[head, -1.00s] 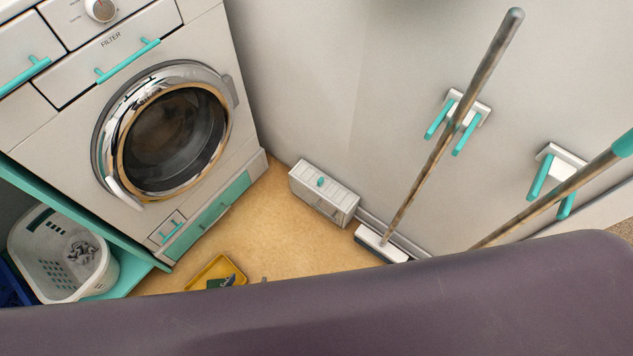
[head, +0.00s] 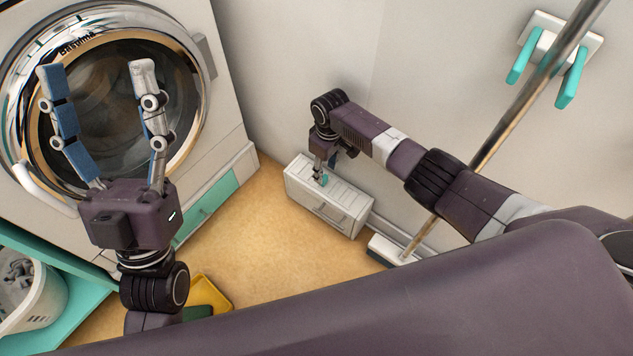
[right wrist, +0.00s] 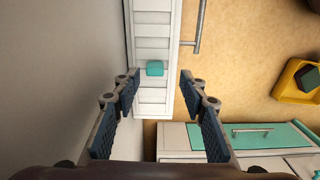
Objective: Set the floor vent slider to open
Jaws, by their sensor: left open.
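The floor vent (head: 345,201) is a white slatted box on the floor against the wall, with a small teal slider knob (head: 323,180) on its top. In the right wrist view the knob (right wrist: 155,68) shows on the slats of the vent (right wrist: 152,100), whose far end is cut off. My right gripper (head: 319,172) is over the vent close to the knob. In its wrist view the fingers (right wrist: 158,78) are spread and empty, with the knob seen between the tips; contact cannot be told. My left gripper (head: 97,72) is raised, open and empty, in front of the washer door.
A washing machine (head: 225,165) stands left of the vent. A yellow dustpan-like tray (head: 214,292) and a white basket (head: 45,305) lie nearer. The floor between is clear.

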